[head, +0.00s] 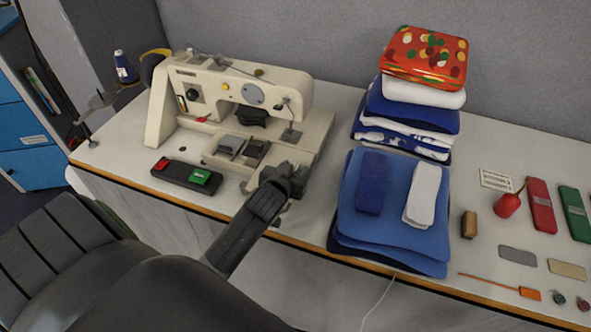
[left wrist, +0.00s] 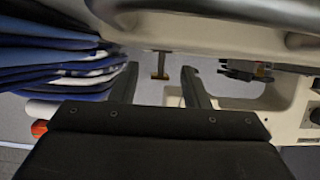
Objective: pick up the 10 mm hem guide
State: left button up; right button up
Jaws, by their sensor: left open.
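I cannot tell for sure which item is the 10 mm hem guide. Small grey blocks (head: 230,145) sit on the bed of the cream sewing machine (head: 235,90), and flat grey and tan plates (head: 518,256) lie on the right of the table. My left gripper (head: 290,176) is over the table's front part, between the machine and the folded cloth. The left wrist view shows its two fingers apart (left wrist: 158,86), with nothing between them. A small brownish foot on a thin post (left wrist: 160,66) shows beyond the fingertips. My right gripper is not in view.
A blue folded stack (head: 390,235) stands just right of the gripper, with a taller cloth pile (head: 408,110) behind it. A black pedal-like box (head: 187,177) with red and green buttons lies left. A red oil can (head: 508,203) stands farther right.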

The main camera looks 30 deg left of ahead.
pick_arm(q)
jog(key=shift+x, duration=1.05)
jog(key=shift+c, duration=0.3)
grip_shut()
